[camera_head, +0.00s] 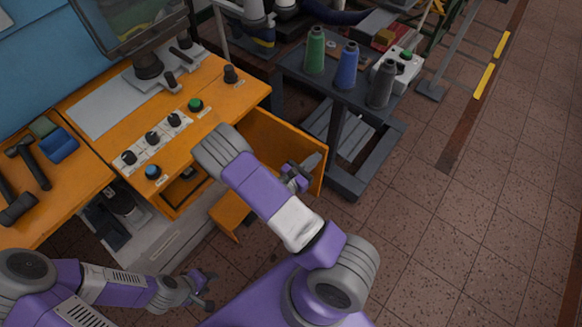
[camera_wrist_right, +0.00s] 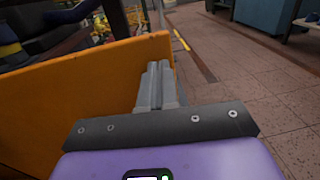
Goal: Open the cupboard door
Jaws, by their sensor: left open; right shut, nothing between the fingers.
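The orange cupboard door (camera_head: 283,140) stands swung out from the orange workbench, with its free edge toward the grey side table. In the right wrist view the door (camera_wrist_right: 70,105) fills the left side. My right gripper (camera_head: 303,172) is by the free end of the door; in the wrist view its closed fingers (camera_wrist_right: 158,72) are against or just beside the door's edge, and I cannot tell whether they touch. My left gripper (camera_head: 208,288) is open and empty, low in front of the bench. My right forearm hides part of the cupboard opening.
The workbench top (camera_head: 215,72) carries knobs and buttons. A dark side table (camera_head: 335,92) with green, blue and grey thread cones stands close behind the door. A smaller orange panel (camera_head: 230,213) sits below my right arm. Tiled floor (camera_head: 450,220) is clear at right.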

